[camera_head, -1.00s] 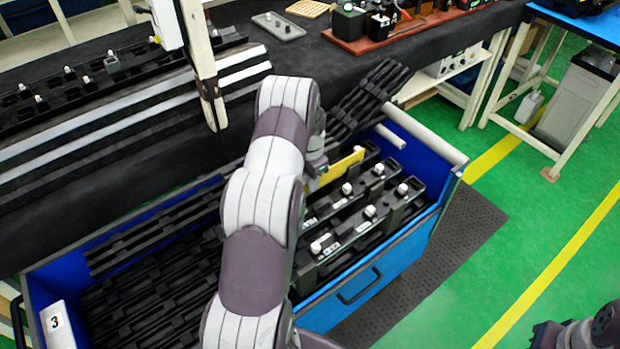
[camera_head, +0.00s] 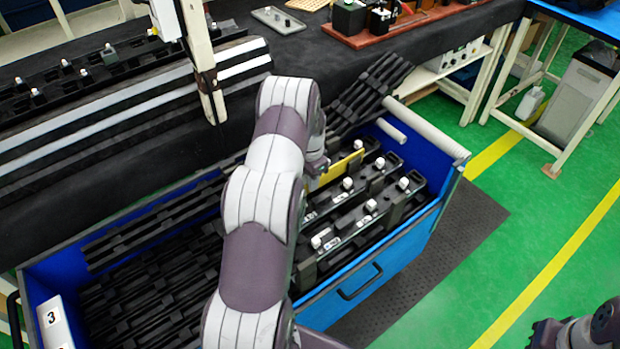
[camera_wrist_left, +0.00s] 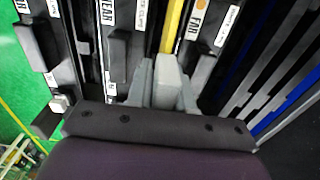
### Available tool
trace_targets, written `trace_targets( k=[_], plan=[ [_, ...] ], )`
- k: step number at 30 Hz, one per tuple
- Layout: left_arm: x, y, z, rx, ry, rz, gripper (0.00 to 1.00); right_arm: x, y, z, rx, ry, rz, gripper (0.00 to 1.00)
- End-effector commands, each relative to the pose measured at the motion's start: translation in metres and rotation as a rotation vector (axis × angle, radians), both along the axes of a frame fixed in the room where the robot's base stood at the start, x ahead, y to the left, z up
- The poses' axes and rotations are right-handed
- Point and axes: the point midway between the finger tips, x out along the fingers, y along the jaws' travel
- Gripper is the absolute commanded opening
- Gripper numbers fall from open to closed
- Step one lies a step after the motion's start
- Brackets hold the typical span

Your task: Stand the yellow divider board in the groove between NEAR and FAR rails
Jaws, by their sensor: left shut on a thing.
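The yellow divider board (camera_head: 344,167) stands on edge among the black rails in the blue bin, partly hidden behind my left arm. My left gripper (camera_wrist_left: 165,82) is shut on it; in the head view the gripper (camera_head: 318,168) is mostly hidden by its own wrist. In the left wrist view the board (camera_wrist_left: 173,27) is a narrow yellow strip running away from the fingers. The FAR-labelled rail (camera_wrist_left: 207,30) is just right of it, and a NEAR-labelled rail (camera_wrist_left: 108,30) is further left. The board's lower edge is hidden, so its seating cannot be told. Part of my right arm (camera_head: 603,325) shows at the bottom right.
The blue bin (camera_head: 360,285) holds several black rails with white-topped clips at right and stacked dark strips (camera_head: 150,290) at left. A pale post (camera_head: 203,60) rises behind it. The black bench (camera_head: 290,70) lies beyond. Green floor at right is open.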

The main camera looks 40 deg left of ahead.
Motion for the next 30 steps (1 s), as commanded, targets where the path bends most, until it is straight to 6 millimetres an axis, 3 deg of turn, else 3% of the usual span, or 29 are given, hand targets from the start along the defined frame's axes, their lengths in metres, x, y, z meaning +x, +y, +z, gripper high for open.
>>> trace_targets(
  k=[14, 15, 18, 26, 30],
  plan=[
    [0.0, 0.0, -0.013, 0.001, -0.001, 0.0, 0.0, 0.0, 0.0, -0.008, 0.0, 0.0, 0.0, 0.0],
    [0.0, 0.0, -0.013, 0.001, -0.001, 0.0, 0.24, 0.0, 0.0, -0.008, 0.0, 0.0, 0.0, 0.0],
    [0.0, 0.0, -0.012, 0.001, -0.001, 0.0, 0.51, 0.0, 0.0, -0.008, 0.0, 0.0, 0.0, 0.0],
    [0.0, 0.0, -0.011, 0.0, 0.0, 0.0, 0.51, 0.0, 0.0, -0.008, 0.0, 0.0, 0.0, 0.0],
    [0.001, 0.001, 0.006, 0.002, -0.004, 0.0, 0.51, 0.0, 0.0, -0.009, 0.0, 0.0, 0.0, 0.0]
  ],
)
